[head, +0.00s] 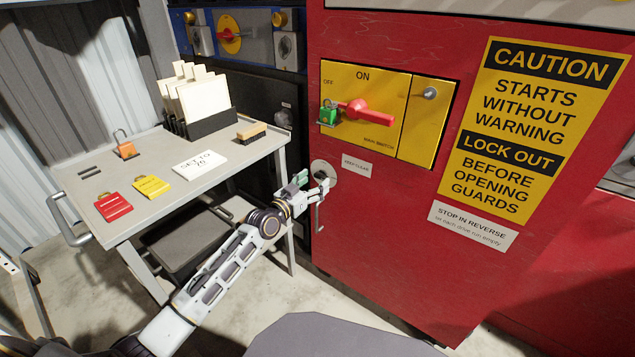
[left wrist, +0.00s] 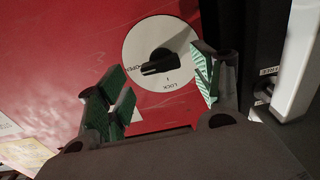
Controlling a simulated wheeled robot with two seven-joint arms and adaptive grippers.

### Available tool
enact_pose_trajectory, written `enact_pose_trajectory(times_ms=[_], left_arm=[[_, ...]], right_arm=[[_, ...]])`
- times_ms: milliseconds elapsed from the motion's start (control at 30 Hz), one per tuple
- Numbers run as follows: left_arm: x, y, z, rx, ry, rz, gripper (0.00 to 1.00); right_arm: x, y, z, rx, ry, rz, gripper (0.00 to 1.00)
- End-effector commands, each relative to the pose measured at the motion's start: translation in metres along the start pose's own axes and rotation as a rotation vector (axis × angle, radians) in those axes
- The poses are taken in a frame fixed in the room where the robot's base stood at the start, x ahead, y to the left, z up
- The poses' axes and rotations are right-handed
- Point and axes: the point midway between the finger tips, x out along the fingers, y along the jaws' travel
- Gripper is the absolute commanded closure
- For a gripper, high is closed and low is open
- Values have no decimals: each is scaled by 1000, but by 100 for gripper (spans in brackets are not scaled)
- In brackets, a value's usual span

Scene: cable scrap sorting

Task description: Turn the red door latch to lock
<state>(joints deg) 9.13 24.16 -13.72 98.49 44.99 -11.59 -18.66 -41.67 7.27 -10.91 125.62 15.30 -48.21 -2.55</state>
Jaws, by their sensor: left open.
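The latch is a black knob (left wrist: 160,62) on a round white plate (left wrist: 150,35) set in the red door (left wrist: 60,50). The plate reads OPEN at the knob's left end and LOCK below it in the left wrist view; the knob lies nearly sideways, by OPEN. In the head view, the white plate (head: 321,168) is partly hidden by my gripper. My left gripper (head: 313,184) is in front of the plate, its green-padded fingers (left wrist: 162,90) spread apart with nothing between them. The knob shows just beyond the fingertips, apparently untouched. My right gripper is not in view.
A yellow main switch panel (head: 365,112) with a red handle (head: 366,110) and green padlock (head: 328,114) is above the latch. A grey cart (head: 75,170) with tags, an orange padlock (head: 125,146) and cards stands to the left.

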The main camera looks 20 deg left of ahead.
Motion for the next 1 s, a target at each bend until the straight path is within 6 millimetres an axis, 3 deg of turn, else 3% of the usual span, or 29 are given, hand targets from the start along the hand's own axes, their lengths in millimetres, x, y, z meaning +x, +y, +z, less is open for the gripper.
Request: enact_pose_trajectory(times_ms=[333,767,1000], left_arm=[[22,0,1,0,0,-1,34],[25,0,0,0,0,0,34],[25,0,0,0,0,0,63]], right_arm=[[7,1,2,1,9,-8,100],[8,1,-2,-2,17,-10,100],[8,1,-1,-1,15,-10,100]])
